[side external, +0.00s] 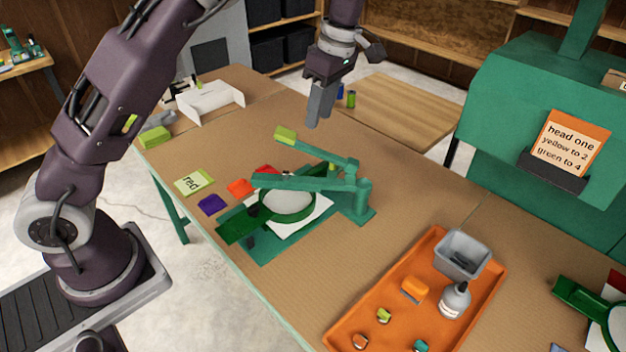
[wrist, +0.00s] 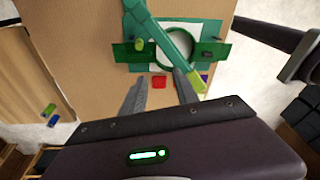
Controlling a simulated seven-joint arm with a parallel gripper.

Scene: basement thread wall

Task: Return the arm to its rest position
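My gripper (side external: 314,120) hangs above the work table, fingers pointing down, near the upper end of the green clamp device (side external: 360,195). In the wrist view my gripper (wrist: 160,88) shows its two fingers apart with nothing between them; a red block (wrist: 158,82) lies on the table below, seen through the gap. The green lever with a lime tip (side external: 285,135) is below and left of the fingers and touches neither. A green hoop (side external: 285,205) holds a pale round piece in the device.
An orange tray (side external: 340,337) at front right holds a grey bin (side external: 462,254), a bottle (side external: 455,300) and small pieces. A green machine with a note (side external: 568,140) stands at right. Colored blocks and a "red" card (side external: 193,182) lie left of the clamp. A white stand (side external: 208,100) is behind.

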